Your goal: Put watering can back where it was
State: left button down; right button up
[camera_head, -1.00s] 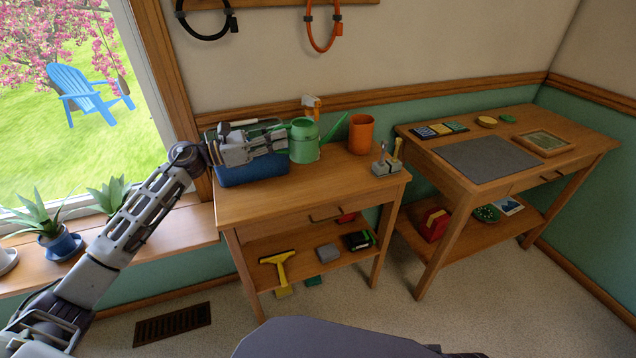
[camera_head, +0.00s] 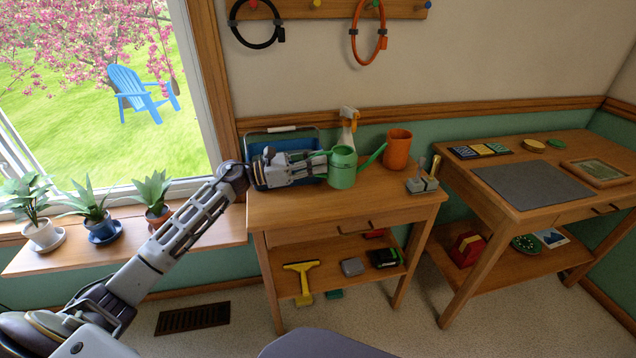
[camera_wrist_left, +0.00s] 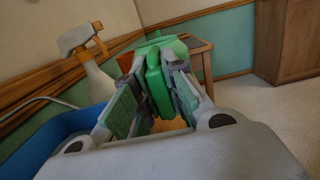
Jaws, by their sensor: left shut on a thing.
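The green watering can (camera_head: 342,172) is over the top of the wooden table (camera_head: 300,212), upright, with its spout pointing right. My left gripper (camera_head: 322,165) reaches in from the left and is shut on the can's left side, at the handle. In the left wrist view the green can (camera_wrist_left: 158,75) shows between the two fingers (camera_wrist_left: 160,100). I cannot tell whether its base touches the tabletop. My right gripper is in neither view.
A blue caddy (camera_head: 258,172) stands behind and left of my gripper. A spray bottle (camera_head: 348,128) is behind the can, and an orange pot (camera_head: 397,150) is to its right. A small grey holder (camera_head: 421,186) sits at the table's right. The front tabletop is clear.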

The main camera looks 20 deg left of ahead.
pick_arm(q)
jog(key=shift+f, duration=0.2)
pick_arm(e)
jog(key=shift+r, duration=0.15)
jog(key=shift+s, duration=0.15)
pick_arm(q)
jog(key=shift+f, duration=0.55)
notch_tip(320, 180, down, 3)
jog(key=shift+b, duration=0.6)
jog(key=shift+f, duration=0.45)
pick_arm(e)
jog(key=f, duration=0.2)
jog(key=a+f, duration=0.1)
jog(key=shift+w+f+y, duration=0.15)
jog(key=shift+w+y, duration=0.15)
pick_arm(q)
jog(key=shift+f, duration=0.1)
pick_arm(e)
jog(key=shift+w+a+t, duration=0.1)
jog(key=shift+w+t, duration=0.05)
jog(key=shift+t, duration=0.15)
